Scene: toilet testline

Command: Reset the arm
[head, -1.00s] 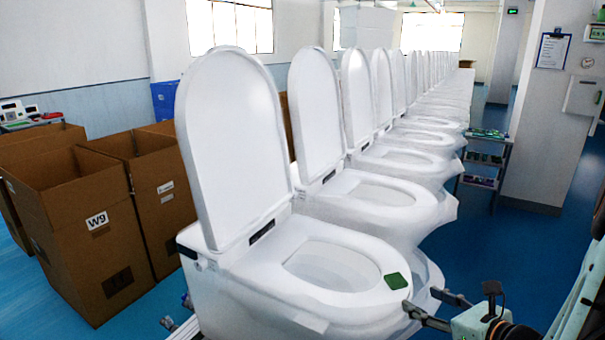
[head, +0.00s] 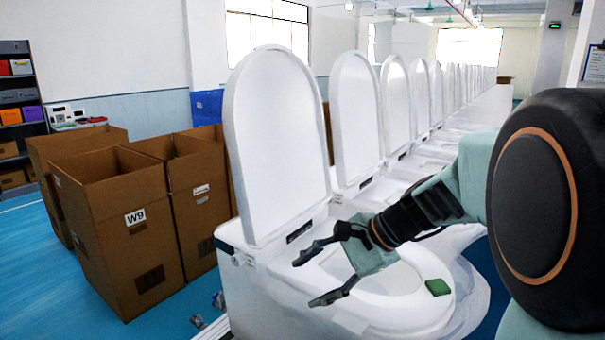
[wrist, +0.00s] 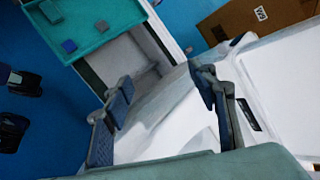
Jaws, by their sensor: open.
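My gripper (head: 318,276) is open and empty in the head view. It is held above the front toilet (head: 275,268), over the bowl and seat, with its fingers pointing left. The front toilet's lid (head: 275,145) stands upright behind it. A small green block (head: 438,287) lies on the seat's right rim, apart from my fingers. In the wrist view, my gripper's two fingers (wrist: 165,110) are spread apart with nothing between them, over the white toilet surfaces. My arm covers part of the toilets behind.
Several more toilets with raised lids (head: 362,120) run back in a row. Brown cardboard boxes (head: 140,250) stand to the left on the blue floor.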

